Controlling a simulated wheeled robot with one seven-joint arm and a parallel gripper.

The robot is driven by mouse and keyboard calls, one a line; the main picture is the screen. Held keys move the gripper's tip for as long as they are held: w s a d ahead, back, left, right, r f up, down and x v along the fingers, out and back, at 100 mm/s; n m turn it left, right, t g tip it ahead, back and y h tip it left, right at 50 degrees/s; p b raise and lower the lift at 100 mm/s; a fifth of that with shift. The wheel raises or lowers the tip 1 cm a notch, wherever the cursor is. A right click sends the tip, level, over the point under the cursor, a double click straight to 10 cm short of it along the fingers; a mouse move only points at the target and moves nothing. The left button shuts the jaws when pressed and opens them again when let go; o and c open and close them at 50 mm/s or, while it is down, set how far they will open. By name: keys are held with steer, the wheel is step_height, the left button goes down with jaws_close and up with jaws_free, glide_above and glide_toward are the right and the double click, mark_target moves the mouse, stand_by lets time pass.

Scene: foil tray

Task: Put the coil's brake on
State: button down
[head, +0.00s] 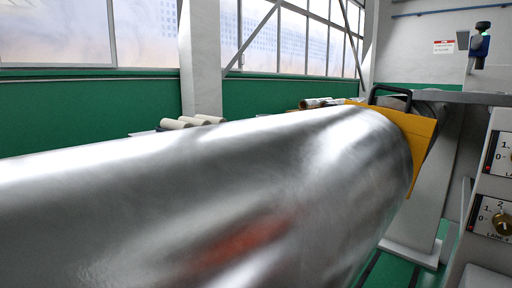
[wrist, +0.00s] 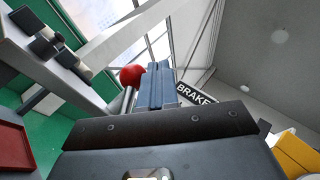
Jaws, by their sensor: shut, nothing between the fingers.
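The coil (head: 200,190) is a large shiny metal roll that fills most of the head view, with a yellow plate (head: 422,140) at its far end. In the wrist view, a red ball knob (wrist: 131,75) tops a grey lever (wrist: 118,103), beside a dark sign (wrist: 195,95) lettered "BRAKE". My gripper (wrist: 160,68) is shut and empty, its blue-grey fingers just right of the knob. I cannot tell whether they touch it. The lower part of the lever is hidden behind my gripper. The lever and my gripper do not show in the head view.
A control panel (head: 497,185) with dials stands at the right of the head view. A black handle (head: 390,92) rises above the yellow plate. Pale rolls (head: 190,121) lie behind the coil. A red box-like surface (wrist: 14,145) shows at the wrist view's left edge.

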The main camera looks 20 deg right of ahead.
steer(key=shift+s+f, duration=0.1)
steer(key=s+f+n+g+h+p, duration=0.25)
steer(key=s+f+p, duration=0.35)
steer(key=s+f, duration=1.1)
steer(key=s+f+n+g+h+p, duration=0.1)
steer(key=s+n+g+p, duration=0.4)
steer(key=s, duration=1.3)
steer(key=s+a+r+n+g+y+p, duration=0.1)
steer(key=s+r+n+p, duration=0.4)
steer(key=s, duration=0.9)
steer(key=s+a+r+n+g+y+p, duration=0.1)
steer(key=s+r+n+p, duration=0.4)
steer(key=s, duration=0.8)
step_height(320, 180, up, 5)
steer(key=n+g+y, duration=0.1)
steer(key=n+g, duration=0.1)
steer(key=n, duration=0.1)
steer(key=shift+s+n, duration=0.35)
steer(key=shift+f, duration=0.15)
